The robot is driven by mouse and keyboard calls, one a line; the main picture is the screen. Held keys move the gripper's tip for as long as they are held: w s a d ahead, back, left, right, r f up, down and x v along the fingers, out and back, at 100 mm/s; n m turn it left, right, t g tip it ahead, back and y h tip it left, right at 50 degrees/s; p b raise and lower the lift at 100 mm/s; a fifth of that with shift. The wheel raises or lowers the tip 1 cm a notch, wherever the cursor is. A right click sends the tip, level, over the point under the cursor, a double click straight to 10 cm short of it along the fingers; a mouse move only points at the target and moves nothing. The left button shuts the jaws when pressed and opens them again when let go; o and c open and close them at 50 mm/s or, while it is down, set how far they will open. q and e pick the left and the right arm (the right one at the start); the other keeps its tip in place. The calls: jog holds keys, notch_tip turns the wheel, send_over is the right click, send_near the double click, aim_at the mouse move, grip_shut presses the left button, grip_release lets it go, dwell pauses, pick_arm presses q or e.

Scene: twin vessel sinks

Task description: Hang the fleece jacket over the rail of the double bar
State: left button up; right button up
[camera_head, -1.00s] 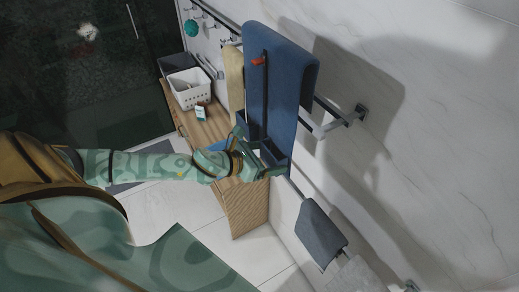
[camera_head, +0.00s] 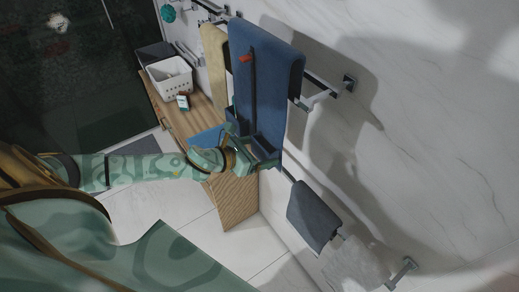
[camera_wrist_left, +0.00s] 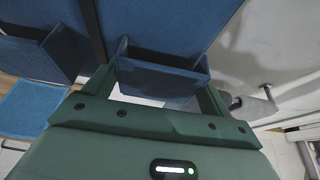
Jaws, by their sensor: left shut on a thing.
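The blue fleece jacket (camera_head: 258,75) hangs draped over the double bar (camera_head: 320,83), with long blue cloth down the front, a dark zip strip and a small red-orange tab near its top. Part of the bar and its wall bracket show to the right of it. My left gripper (camera_head: 256,150) is at the jacket's lower front, shut on its cloth. In the left wrist view, the fingers of the gripper (camera_wrist_left: 160,88) stand either side of a blue pocket-like fold of the jacket (camera_wrist_left: 155,30). My right gripper is not in view.
A lower rail carries a dark grey towel (camera_head: 313,215) and a pale one (camera_head: 355,262) below right. A beige cloth (camera_head: 214,62) hangs left of the jacket. A white basket (camera_head: 170,83) stands on a wooden top (camera_head: 205,115). Marble wall is bare at right.

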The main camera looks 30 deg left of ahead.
pick_arm(q)
notch_tip(320, 180, down, 7)
jog(key=b, duration=0.5)
jog(key=shift+b, duration=0.35)
jog(key=o, duration=1.3)
jog(key=shift+c, duration=0.2)
jog(key=shift+o, duration=0.3)
jog(key=shift+f, duration=0.1)
jog(key=shift+s, duration=0.1)
jog(key=v, duration=1.6)
